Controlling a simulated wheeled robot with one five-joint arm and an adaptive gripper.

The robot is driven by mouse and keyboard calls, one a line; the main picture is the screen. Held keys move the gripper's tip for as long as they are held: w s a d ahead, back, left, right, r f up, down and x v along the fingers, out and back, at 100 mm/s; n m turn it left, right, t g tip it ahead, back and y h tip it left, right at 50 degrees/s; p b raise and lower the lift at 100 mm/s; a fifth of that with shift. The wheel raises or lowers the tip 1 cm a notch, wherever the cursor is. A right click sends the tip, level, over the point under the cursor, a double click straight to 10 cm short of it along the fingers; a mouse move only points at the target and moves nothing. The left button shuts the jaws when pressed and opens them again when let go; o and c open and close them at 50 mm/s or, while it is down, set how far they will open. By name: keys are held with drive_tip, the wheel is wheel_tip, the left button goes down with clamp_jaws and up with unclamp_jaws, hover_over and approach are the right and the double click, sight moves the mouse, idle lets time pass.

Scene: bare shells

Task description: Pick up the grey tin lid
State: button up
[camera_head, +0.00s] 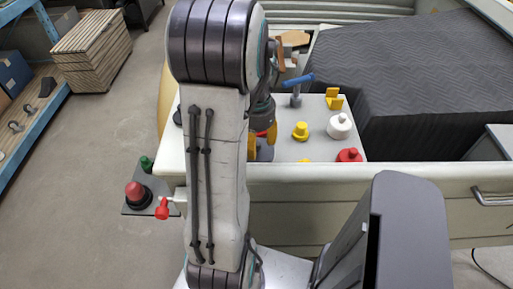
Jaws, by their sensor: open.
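I cannot make out the grey tin lid in the head view; my arm covers part of the worktop where it may be hidden. My gripper (264,150) is low over the light grey worktop (283,150), mostly behind my own arm link. Its jaws are open, and I cannot see what lies between or under them.
To the right of my gripper stand a yellow knobbed piece (300,131), a white one (339,126) and a red one (349,155). Behind are a blue-handled tool (298,80) and a yellow block (334,98). A dark padded surface (425,75) lies right.

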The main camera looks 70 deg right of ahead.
drive_tip(key=shift+f, duration=0.15)
clamp_jaws()
idle(0.5)
